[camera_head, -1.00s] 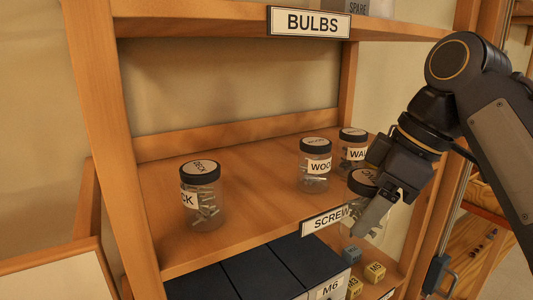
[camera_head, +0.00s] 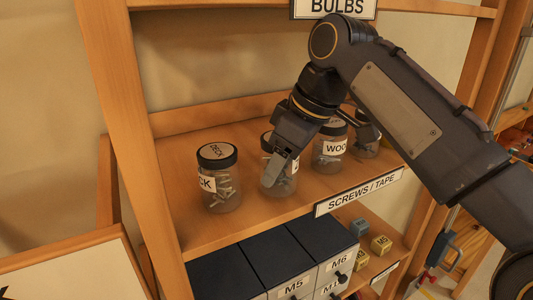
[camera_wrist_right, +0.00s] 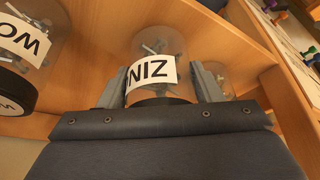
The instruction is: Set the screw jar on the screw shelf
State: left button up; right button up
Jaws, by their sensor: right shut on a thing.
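The screw jar (camera_head: 271,184) is a clear jar with a dark lid and screws inside. My right gripper (camera_head: 281,168) is shut on it from above, with the fingers on both sides. In the right wrist view the jar (camera_wrist_right: 152,45) shows a white label, only partly readable, between the two fingers. The jar is upright over the screw shelf (camera_head: 250,220), which bears the sign "SCREWS / TAPE" (camera_head: 358,192). Its base looks at board level, but I cannot be sure it touches. My left gripper is not in view.
The deck jar (camera_head: 219,185) stands just left of the held jar. The wood jar (camera_head: 329,150) stands close on its right, with another jar (camera_head: 366,140) beyond. Dark drawers (camera_head: 265,262) and small blocks (camera_head: 380,245) are below. The "BULBS" shelf is above.

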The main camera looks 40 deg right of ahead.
aim_at(266, 160)
jog(key=w, duration=0.1)
jog(key=w+a+p, duration=0.1)
jog(key=shift+w+a+r, duration=0.15)
jog(key=shift+w, duration=0.2)
jog(key=shift+w+f, duration=0.1)
jog(key=shift+f, duration=0.35)
jog(key=o, duration=0.9)
jog(key=shift+f, duration=0.1)
jog(key=shift+o, duration=0.2)
